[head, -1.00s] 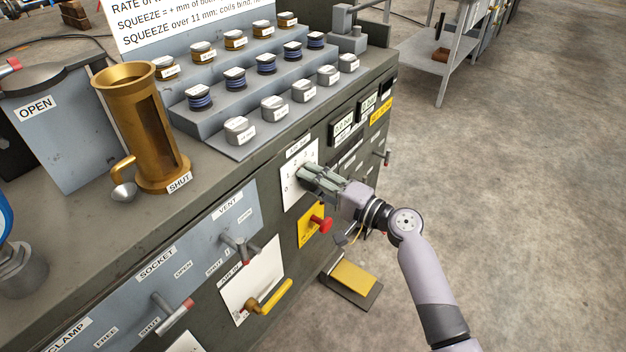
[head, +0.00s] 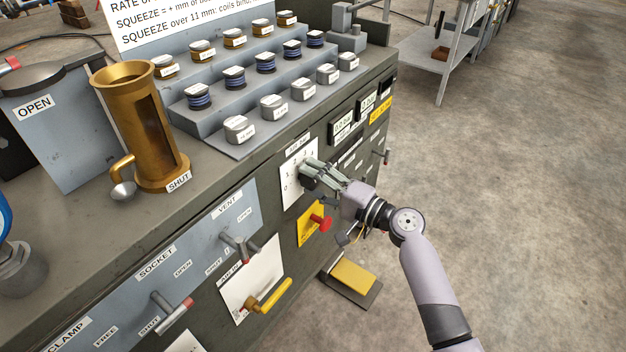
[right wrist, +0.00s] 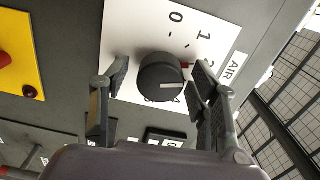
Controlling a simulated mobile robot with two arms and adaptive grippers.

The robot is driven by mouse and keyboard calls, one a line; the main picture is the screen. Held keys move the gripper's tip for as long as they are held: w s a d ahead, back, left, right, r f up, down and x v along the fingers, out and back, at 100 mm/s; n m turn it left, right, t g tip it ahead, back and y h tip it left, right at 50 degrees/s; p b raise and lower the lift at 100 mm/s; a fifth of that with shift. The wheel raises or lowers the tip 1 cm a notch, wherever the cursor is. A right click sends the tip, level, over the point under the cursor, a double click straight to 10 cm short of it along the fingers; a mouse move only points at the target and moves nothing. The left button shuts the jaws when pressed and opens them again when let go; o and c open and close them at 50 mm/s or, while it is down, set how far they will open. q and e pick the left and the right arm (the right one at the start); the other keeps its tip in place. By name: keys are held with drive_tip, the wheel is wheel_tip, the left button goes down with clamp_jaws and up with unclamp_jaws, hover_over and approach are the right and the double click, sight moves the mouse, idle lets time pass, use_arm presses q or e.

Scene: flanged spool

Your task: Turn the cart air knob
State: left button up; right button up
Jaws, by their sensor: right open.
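The air knob (right wrist: 162,78) is a round black knob with a pale pointer bar, on a white dial plate (right wrist: 140,30) with numbers and an AIR label, in the right wrist view. My right gripper (right wrist: 157,82) is open, with one finger on each side of the knob. The right finger looks close to the knob; I cannot tell whether it touches. My left gripper is not in view.
Below the dial, a red knob (head: 321,222) sits on a yellow plate (head: 306,231). A yellow handle (head: 270,296) sticks out lower left. Small displays (head: 341,130) are to the right. The bench top carries a brass cylinder (head: 140,120) and stepped rows of spools. Open floor lies to the right.

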drive_tip(key=v, duration=1.1)
drive_tip(key=shift+s+d, duration=0.2)
drive_tip(key=shift+d, duration=0.05)
drive_tip(key=shift+f, duration=0.1)
